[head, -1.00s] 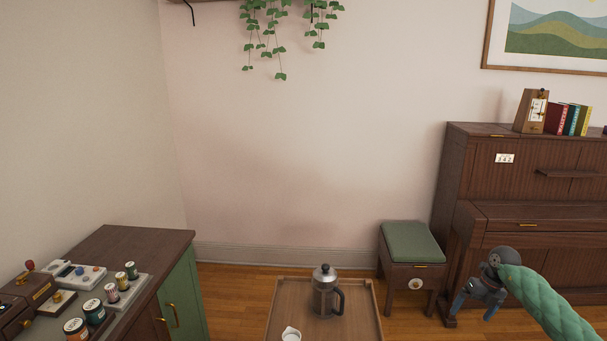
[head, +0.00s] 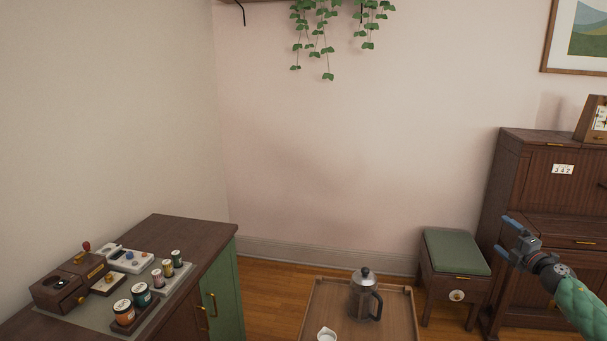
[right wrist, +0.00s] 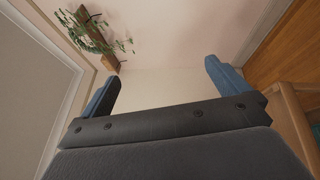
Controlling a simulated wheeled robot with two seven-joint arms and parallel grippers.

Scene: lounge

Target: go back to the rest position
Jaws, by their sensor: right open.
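My right gripper (head: 507,238) is raised at the right of the head view, in front of the piano. Its two blue fingers point up and left and stand apart with nothing between them. In the right wrist view my right gripper (right wrist: 162,85) also shows open and empty, with wall and floor beyond it. My left gripper is not in the head view.
A wooden tray table (head: 400,310) at bottom centre holds a French press (head: 363,298) and a small white jug (head: 326,335). A green-topped stool (head: 457,252) and a piano (head: 540,170) stand right. A cabinet (head: 185,235) with jars and boxes stands left.

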